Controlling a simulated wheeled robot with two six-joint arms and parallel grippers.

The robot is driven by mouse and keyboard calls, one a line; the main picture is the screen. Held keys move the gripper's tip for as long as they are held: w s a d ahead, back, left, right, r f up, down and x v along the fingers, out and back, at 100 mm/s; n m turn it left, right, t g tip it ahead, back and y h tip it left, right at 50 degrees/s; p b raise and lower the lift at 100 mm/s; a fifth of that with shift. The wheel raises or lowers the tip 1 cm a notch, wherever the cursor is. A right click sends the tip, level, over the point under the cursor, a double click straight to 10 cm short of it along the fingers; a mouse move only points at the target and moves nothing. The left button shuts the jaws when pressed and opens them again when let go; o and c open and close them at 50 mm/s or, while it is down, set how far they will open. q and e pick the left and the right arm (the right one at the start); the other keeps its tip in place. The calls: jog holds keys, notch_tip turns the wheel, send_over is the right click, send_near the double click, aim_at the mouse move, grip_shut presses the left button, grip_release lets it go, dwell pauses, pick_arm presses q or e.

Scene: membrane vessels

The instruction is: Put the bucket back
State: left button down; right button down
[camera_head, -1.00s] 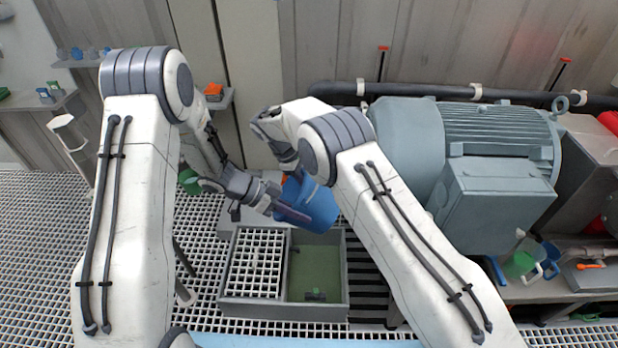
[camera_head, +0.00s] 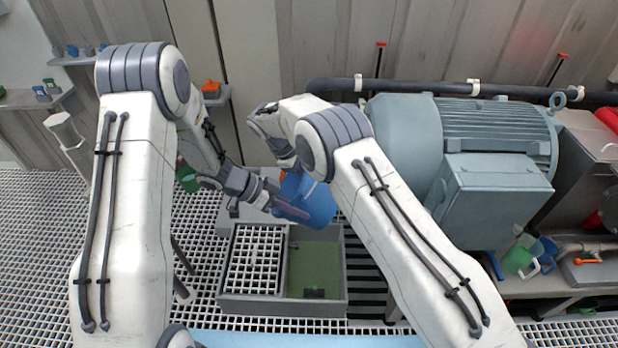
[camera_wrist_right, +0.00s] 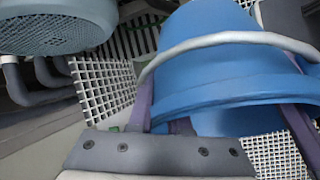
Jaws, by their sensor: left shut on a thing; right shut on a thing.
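The blue bucket (camera_head: 312,203) is held above the grey two-part trough (camera_head: 282,308), near its back edge, and looks tilted in the head view. My left gripper (camera_head: 285,207) is shut on the bucket at its left side. In the right wrist view the bucket (camera_wrist_right: 225,75) fills the upper right, with its pale handle band across it. My right gripper (camera_wrist_right: 222,125) is shut on the bucket, with a finger on each side of it. In the head view my right arm hides that gripper and part of the bucket.
The trough has a white grate (camera_head: 255,262) on the left and an open green-floored part (camera_head: 315,265) on the right. A large grey motor (camera_head: 470,150) stands close to the right arm. A green container (camera_head: 188,178) is behind the left arm. Grated floor lies left.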

pick_arm(q)
jog(key=shift+s+f, duration=0.15)
jog(key=shift+s, duration=0.05)
dwell(0.5)
jog(key=c, duration=1.2)
grip_release()
jog(key=shift+c, duration=0.2)
jog(key=o, duration=0.3)
jog(key=shift+w, duration=0.1)
